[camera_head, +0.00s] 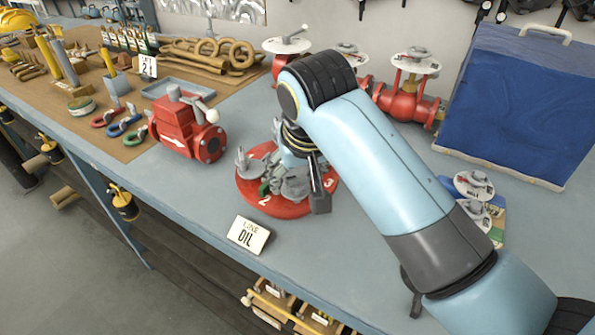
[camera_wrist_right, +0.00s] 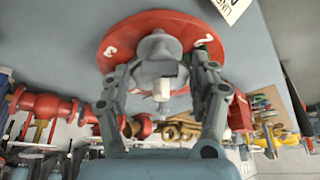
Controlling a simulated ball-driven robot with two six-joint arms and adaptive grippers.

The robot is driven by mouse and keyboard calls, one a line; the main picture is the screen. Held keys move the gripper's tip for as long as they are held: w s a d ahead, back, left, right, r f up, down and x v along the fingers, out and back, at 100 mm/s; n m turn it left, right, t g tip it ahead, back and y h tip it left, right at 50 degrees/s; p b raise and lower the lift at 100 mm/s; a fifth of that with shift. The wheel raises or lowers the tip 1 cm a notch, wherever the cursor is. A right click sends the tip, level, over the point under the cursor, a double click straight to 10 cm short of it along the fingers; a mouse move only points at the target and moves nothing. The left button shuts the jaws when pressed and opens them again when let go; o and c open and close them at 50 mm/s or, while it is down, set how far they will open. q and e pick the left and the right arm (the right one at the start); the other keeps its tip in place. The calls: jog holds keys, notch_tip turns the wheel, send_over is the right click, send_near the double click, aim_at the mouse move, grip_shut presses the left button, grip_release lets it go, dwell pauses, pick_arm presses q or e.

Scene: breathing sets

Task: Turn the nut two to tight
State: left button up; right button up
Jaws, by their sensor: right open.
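A red round plate (camera_head: 262,196) with white numerals, 2 and 3 readable, lies on the bench and carries grey metal fittings. It also shows in the right wrist view (camera_wrist_right: 135,30). My right gripper (camera_head: 298,186) reaches down over the plate from the right. In the right wrist view the open fingers of this gripper (camera_wrist_right: 160,85) stand on either side of a grey stud-and-nut fitting (camera_wrist_right: 158,52). Whether a finger touches it, and which numeral belongs to it, I cannot tell. The gripper hides part of the plate in the head view. My left gripper is not in view.
A sign reading LINE OIL (camera_head: 248,235) stands in front of the plate. A red valve body (camera_head: 178,125) is to its left, red valves with white tags (camera_head: 405,98) behind, a blue box (camera_head: 515,100) at right. Bare bench lies left of the sign.

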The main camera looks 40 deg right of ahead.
jog(key=shift+r, duration=0.1)
jog(key=v, duration=0.7)
jog(key=shift+s, duration=0.15)
dwell(0.4)
